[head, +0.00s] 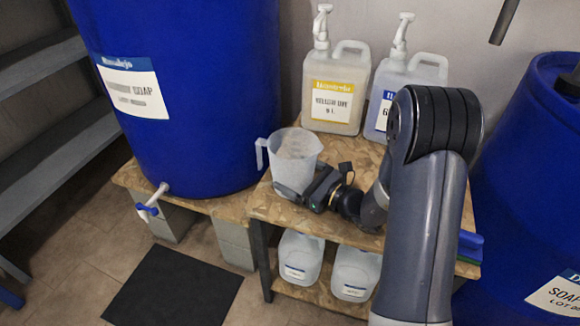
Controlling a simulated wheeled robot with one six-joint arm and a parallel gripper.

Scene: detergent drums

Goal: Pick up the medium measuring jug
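A translucent measuring jug (293,153) stands upright on the wooden top of a small shelf unit (262,203), with its handle to the left. It is the only measuring jug in view, so its size cannot be compared. My gripper (300,187) is low beside the jug, at its near right side. One dark finger reaches in front of the jug's lower part and hides some of its base. The far finger is not clear, and I cannot tell whether the fingers touch the jug or how far apart they are.
Two pump canisters, one yellow-labelled (335,92) and one blue-labelled (405,77), stand behind the jug. A blue drum (190,100) with a tap (150,203) is close on its left. Another drum (530,180) stands right. Jugs (300,258) fill the lower shelf. A black mat (172,290) lies on the floor.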

